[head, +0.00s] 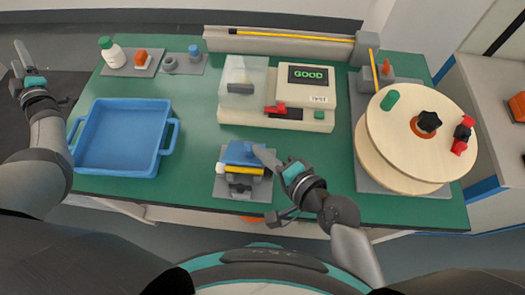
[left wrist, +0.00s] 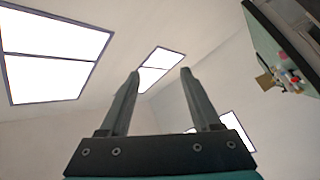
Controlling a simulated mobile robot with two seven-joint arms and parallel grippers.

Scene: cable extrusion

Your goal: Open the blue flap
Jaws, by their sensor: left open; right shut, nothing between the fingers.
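The blue flap (head: 238,154) is on top of a small device (head: 241,190) at the front middle of the green table. The device also shows a yellow strip and a white knob at its left. My right gripper (head: 262,156) reaches in from the right with its fingers at the right end of the flap. It is shut with nothing seen between its fingers; I cannot tell whether it touches the flap. My left gripper (head: 18,58) is raised off the table's left side, open and empty. In the left wrist view its two fingers (left wrist: 158,90) stand apart, pointing up at the ceiling.
A blue tray (head: 88,138) stands at the left of the table (head: 195,125). A tester (head: 300,96) reading GOOD is behind the device. A large wooden reel (head: 400,130) fills the right. A yellow cable (head: 290,36) runs along the back. Small bottles stand back left.

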